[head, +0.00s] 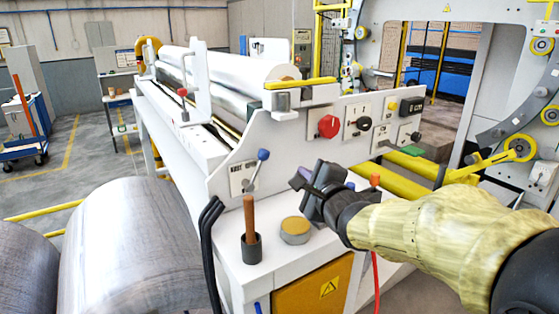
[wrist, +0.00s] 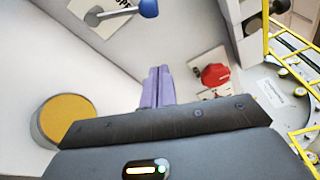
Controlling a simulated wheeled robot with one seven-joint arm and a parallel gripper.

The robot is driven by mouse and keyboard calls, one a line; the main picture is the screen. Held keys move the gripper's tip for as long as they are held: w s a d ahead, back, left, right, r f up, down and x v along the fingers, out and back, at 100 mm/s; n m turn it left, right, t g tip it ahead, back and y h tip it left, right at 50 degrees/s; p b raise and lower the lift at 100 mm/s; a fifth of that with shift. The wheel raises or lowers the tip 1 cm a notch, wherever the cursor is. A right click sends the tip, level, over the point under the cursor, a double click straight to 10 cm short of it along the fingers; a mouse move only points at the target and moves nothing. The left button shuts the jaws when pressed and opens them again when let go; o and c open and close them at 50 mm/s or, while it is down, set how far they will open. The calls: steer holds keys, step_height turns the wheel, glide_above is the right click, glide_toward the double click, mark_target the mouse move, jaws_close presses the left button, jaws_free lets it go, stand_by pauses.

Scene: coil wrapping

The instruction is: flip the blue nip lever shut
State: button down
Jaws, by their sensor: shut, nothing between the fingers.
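The blue nip lever is a short metal rod with a blue ball knob (head: 263,155). It stands tilted up and to the right from its plate (head: 243,178) on the machine's white side panel. In the wrist view the blue knob (wrist: 148,8) shows at the top, left of the fingers. My gripper (head: 298,179) is to the right of the lever in the head view, apart from it. Its purple fingers (wrist: 157,88) are together and empty.
A round tin with a yellow top (head: 295,230) and a dark cup holding a brown stick (head: 250,245) stand on the white ledge below. A red knob (head: 328,126) and other switches are on the panel to the right. Large metal coils (head: 130,245) lie at the left.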

steer(key=w+a+p, duration=0.3)
steer(key=w+a, duration=0.2)
steer(key=a, duration=0.1)
steer(key=shift+r, duration=0.4)
steer(key=shift+w+d, duration=0.15)
